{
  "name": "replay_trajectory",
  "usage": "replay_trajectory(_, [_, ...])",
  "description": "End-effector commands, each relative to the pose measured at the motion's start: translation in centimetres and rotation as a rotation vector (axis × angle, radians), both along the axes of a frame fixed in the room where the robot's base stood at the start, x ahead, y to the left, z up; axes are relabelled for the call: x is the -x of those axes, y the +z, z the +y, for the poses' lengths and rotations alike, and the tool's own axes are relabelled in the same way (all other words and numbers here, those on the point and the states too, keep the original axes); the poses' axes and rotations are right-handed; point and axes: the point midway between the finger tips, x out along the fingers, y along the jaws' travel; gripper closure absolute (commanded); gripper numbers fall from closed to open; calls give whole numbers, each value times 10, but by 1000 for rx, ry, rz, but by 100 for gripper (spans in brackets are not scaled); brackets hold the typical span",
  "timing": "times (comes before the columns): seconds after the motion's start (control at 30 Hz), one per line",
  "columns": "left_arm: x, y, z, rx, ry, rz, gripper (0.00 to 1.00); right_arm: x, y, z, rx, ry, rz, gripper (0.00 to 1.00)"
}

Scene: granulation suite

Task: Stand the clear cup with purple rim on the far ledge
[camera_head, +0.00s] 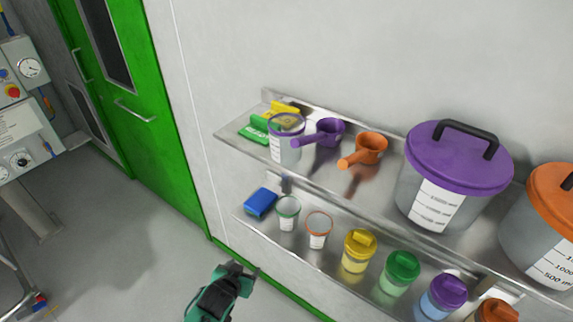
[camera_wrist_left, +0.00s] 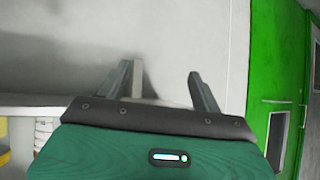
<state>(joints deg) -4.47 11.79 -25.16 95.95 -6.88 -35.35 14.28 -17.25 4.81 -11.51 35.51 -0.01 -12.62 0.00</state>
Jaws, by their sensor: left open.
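The clear cup with purple rim (camera_head: 285,147) stands upright at the left part of the upper steel shelf (camera_head: 237,132), in front of the green and yellow items and left of the purple scoop. My left gripper (camera_head: 247,271) is open and empty, low in front of the shelves and apart from the cup. In the left wrist view its two fingers (camera_wrist_left: 164,82) are spread with only grey wall between them. The cup cannot be made out in the wrist view. My right gripper is not in view. I cannot tell which surface is the far ledge.
A purple scoop (camera_head: 331,132), an orange scoop (camera_head: 371,148) and a large purple-lidded tub (camera_head: 457,172) share the upper shelf. The lower shelf (camera_head: 244,219) holds a blue block (camera_head: 260,202), small cups and several lidded jars. A green door (camera_head: 125,90) stands left; floor before it is clear.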

Motion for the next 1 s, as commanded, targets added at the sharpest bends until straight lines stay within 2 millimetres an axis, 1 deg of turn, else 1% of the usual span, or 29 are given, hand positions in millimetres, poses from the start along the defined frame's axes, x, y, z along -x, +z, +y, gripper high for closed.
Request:
replay_trajectory(0.03, [-10,46,-11,20,-13,-60,34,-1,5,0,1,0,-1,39])
replay_trajectory(0.07, [-13,70,-17,32,-20,-91,34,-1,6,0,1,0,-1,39])
replay_trajectory(0.1, [-16,103,-25,49,-28,-132,34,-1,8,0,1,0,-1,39])
replay_trajectory(0.17, [-17,151,-36,76,-43,-192,34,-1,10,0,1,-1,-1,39])
replay_trajectory(0.2, [-15,183,-42,95,-52,-232,34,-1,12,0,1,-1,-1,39])
replay_trajectory(0.27, [-8,230,-50,123,-67,-289,34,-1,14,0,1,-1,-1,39])
replay_trajectory(0.3, [-2,260,-55,145,-77,-327,34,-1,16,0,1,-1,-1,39])
replay_trajectory(0.37, [10,301,-61,175,-91,-378,34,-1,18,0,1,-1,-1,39])
replay_trajectory(0.4, [18,326,-63,194,-99,-409,34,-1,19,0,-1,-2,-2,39])
replay_trajectory(0.5, [40,374,-67,236,-119,-470,34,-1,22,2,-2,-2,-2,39])
replay_trajectory(0.6, [56,404,-68,266,-133,-509,34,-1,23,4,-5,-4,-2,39])
replay_trajectory(0.67, [62,414,-68,276,-136,-521,34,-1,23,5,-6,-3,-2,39])
replay_trajectory(0.73, [63,421,-68,283,-139,-529,34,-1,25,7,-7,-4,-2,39])
replay_trajectory(0.77, [62,422,-69,284,-138,-531,34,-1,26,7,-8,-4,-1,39])
replay_trajectory(0.87, [50,424,-75,284,-138,-532,34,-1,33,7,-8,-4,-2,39])
replay_trajectory(1.0, [25,423,-86,283,-139,-531,34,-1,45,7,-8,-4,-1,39])
